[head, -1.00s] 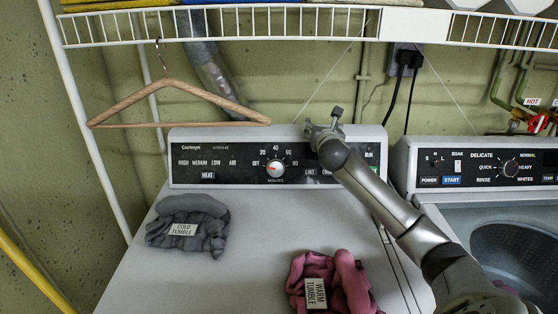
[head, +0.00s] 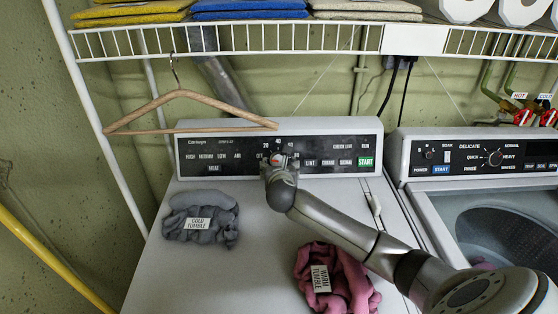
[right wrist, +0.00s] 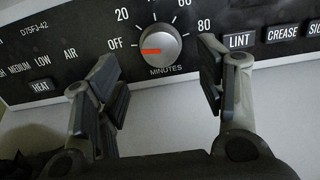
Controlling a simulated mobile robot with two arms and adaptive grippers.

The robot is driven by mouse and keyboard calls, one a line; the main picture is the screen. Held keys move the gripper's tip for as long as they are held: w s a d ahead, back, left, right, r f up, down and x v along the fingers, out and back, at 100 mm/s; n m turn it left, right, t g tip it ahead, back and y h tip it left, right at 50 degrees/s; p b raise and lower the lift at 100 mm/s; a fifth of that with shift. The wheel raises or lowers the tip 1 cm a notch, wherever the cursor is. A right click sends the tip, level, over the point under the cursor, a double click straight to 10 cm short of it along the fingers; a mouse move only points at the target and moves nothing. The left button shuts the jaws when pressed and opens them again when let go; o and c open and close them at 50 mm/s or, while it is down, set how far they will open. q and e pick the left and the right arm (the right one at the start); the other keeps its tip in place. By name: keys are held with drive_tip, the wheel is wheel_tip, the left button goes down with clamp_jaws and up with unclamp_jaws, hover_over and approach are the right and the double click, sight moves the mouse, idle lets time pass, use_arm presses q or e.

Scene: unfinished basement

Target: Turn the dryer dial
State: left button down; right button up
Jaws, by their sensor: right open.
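The dryer dial (right wrist: 158,45) is a round silver knob on the black panel, with MINUTES beneath it and a scale from OFF to 80 around it. Its red mark points left, near OFF. My right gripper (right wrist: 157,72) is open, with one finger on each side of the dial and visible gaps to it; I cannot tell its distance from the panel. In the head view my right gripper (head: 280,167) is in front of the dial and hides most of it. The dryer (head: 150,270) stands below the shelf. My left gripper is not in view.
A grey cloth (head: 205,213) labelled COLD TUMBLE and a pink cloth (head: 345,282) labelled WARM TUMBLE lie on the dryer top. A wooden hanger (head: 150,108) hangs at the panel's left. A washer (head: 430,205) stands at right. A LINT button (right wrist: 239,41) is beside the right finger.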

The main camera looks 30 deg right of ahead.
sight(278, 161)
drive_tip(key=shift+x, duration=3.25)
drive_tip(key=shift+c, duration=0.4)
drive_tip(key=c, duration=0.9)
